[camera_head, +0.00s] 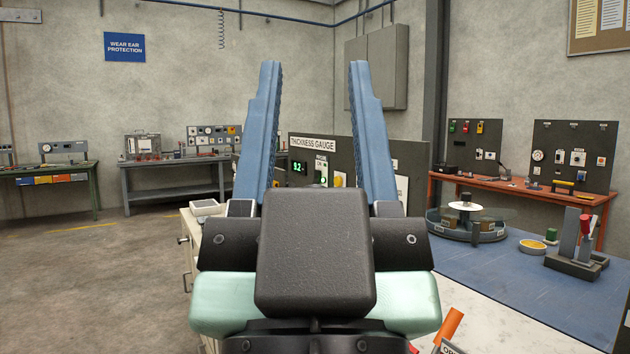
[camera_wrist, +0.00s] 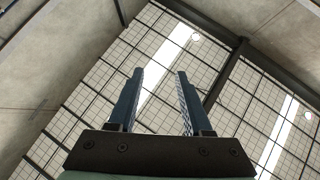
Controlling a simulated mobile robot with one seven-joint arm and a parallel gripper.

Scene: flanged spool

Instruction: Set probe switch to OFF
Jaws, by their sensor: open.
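My gripper (camera_head: 313,75) points upward in the middle of the head view, its two blue fingers wide apart with nothing between them. The wrist view also shows the open gripper (camera_wrist: 160,75), aimed at the ceiling. Behind the fingers stands a dark panel (camera_head: 345,152) labelled "THICKNESS GAUGE" with a green digital readout (camera_head: 299,168). The probe switch (camera_head: 321,172), under a small label that seems to read "PROBE ON", sits right of the readout, beside a green light and a yellow part. Its setting is too small to tell. My gripper hides the panel's lower part and some of its right side.
A blue mat (camera_head: 510,285) at right bears a round turntable with a spool (camera_head: 466,213), a yellow dish (camera_head: 532,247) and a grey stand with a red handle (camera_head: 580,240). An orange bench (camera_head: 520,190) stands behind. Open floor (camera_head: 90,270) lies at left.

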